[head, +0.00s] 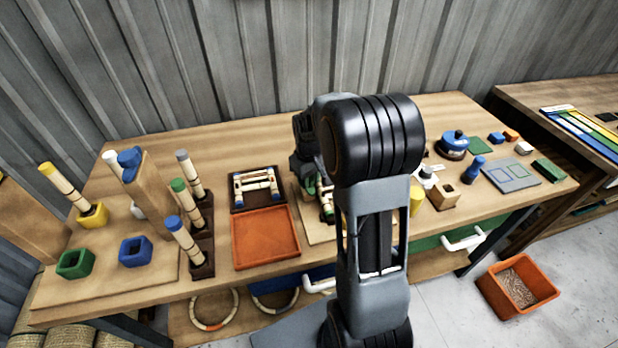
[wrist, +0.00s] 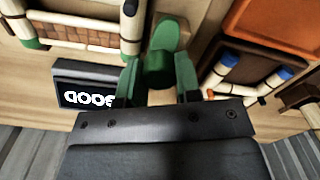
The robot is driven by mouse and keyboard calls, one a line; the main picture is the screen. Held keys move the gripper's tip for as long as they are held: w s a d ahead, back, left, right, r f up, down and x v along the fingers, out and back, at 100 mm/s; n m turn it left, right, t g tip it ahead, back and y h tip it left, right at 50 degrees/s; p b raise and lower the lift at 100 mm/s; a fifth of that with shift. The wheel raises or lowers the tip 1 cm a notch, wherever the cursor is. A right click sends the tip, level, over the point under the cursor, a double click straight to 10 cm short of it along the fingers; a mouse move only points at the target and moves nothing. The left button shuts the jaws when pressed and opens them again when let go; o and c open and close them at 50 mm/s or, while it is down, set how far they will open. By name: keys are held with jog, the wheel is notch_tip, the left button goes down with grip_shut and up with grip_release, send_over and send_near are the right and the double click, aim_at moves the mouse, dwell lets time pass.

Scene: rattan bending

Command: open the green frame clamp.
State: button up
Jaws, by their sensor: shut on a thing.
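The green frame clamp (wrist: 165,42) shows in the wrist view as a rounded green lever or knob beside the rattan frame (wrist: 75,36). My gripper (wrist: 156,82) is around its near end, one finger on each side, shut on it. The exact contact is partly hidden between the fingers. In the head view my arm covers most of the clamp, and only a little green shows at the work board (head: 318,232). I cannot tell from these views how far the clamp is turned.
A dark sign with white characters (wrist: 85,88) stands close left of my fingers in the wrist view. An orange tray (head: 265,237) and a dark tray with rattan pieces (head: 257,204) lie left of the board. A wooden block (head: 443,196) and blue knobbed pot (head: 455,142) are right.

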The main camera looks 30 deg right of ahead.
dwell(0.3)
jog(key=o, duration=0.9)
notch_tip(320, 180, up, 14)
jog(key=shift+f, duration=0.1)
dwell(0.6)
